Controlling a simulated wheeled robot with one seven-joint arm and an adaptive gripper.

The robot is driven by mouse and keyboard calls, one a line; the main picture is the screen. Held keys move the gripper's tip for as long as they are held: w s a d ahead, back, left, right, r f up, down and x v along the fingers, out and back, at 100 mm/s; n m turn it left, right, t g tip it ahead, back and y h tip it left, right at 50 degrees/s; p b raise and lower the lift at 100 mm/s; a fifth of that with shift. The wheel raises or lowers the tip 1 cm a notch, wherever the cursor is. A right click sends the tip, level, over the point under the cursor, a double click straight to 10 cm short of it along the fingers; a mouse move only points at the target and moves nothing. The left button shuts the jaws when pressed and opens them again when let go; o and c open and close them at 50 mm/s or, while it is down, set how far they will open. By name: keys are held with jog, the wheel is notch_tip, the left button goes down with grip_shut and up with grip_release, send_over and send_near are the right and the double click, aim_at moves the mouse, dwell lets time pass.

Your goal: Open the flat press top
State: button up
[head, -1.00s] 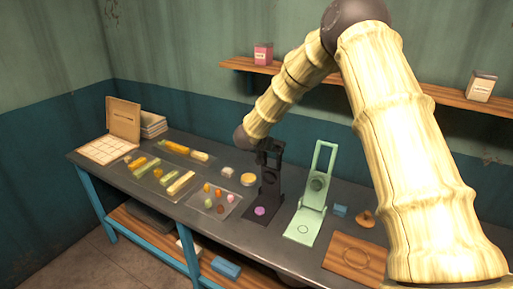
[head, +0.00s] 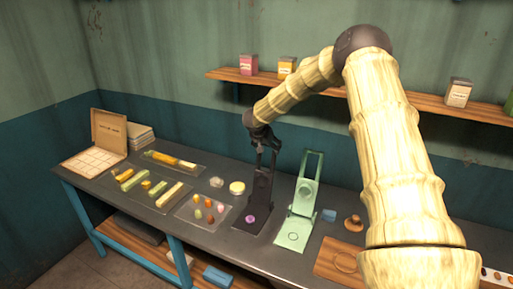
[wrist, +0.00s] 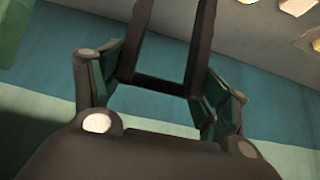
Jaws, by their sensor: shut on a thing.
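The dark flat press (head: 262,188) stands on the grey table, left of a similar pale green press. Its top stands raised, nearly upright, with an open loop handle at its upper end. A purple disc (head: 250,219) lies on its base. My gripper (head: 263,138) is at the upper end of the dark press top, shut on the handle. In the wrist view the dark loop handle (wrist: 165,84) lies between the fingers of my gripper (wrist: 160,92). The exact contact is partly hidden by the fingers.
The pale green press (head: 300,212), also raised, stands close on the right. A wooden board (head: 334,262) lies at the front right. Trays of coloured pieces (head: 203,211) are on the left, near an open box (head: 108,132). A wooden shelf (head: 330,88) runs along the wall.

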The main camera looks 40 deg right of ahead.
jog(key=shift+w+d+f, duration=0.15)
jog(key=shift+d, duration=0.1)
dwell(0.4)
jog(key=o, duration=1.3)
jog(key=shift+c, duration=0.2)
jog(key=v, duration=1.2)
jog(key=shift+d, duration=0.15)
